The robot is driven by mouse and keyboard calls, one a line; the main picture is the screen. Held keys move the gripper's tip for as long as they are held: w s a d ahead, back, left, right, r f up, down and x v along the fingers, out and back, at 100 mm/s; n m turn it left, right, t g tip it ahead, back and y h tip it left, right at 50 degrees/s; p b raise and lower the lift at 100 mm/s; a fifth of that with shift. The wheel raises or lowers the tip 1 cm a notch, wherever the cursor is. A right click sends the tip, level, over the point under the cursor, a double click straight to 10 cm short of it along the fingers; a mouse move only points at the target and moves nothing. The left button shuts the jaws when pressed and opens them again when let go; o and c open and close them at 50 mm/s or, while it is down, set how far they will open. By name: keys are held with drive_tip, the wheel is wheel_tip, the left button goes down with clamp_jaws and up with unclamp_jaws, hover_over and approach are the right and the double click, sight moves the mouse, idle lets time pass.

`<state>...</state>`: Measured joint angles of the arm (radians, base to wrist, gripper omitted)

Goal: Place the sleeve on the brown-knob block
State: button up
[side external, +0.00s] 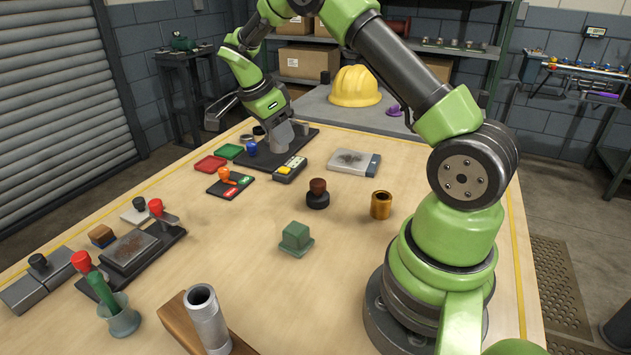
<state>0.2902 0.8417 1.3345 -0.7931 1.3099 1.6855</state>
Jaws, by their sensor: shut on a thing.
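My gripper (281,132) is at the far end of the table, pointing down over a dark plate. It is shut on a grey piece (281,141), whose lower part is close to the plate; whether it touches cannot be told. The jaws are small and partly hidden here. A brown knob on a round black base (318,195) stands near the table's middle, well apart from my gripper. A gold-brown hollow sleeve (381,206) stands upright to its right. A grey hollow tube (207,318) stands at the front by a wooden block. Which of these is the task's sleeve is unclear.
The dark plate (306,141) carries a blue-knobbed part and other pieces. A yellow-topped box (290,169), red tray (210,164) and orange-handled switch box (229,184) sit nearby. A green block (295,239) stands mid-table. The table between is mostly clear.

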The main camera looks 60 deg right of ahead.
drive_tip(key=s+d+r+m+g+y, duration=0.2)
drive_tip(key=s+d+m, duration=0.1)
drive_tip(key=s+m, duration=0.4)
hover_over(318, 181)
drive_tip(key=shift+m, duration=0.3)
wheel_tip(318, 181, down, 5)
drive_tip(key=shift+s+a+r, duration=0.1)
drive_tip(key=shift+f, duration=2.4)
drive_tip(key=shift+f, duration=0.1)
drive_tip(key=o, duration=1)
drive_tip(key=shift+o, duration=0.2)
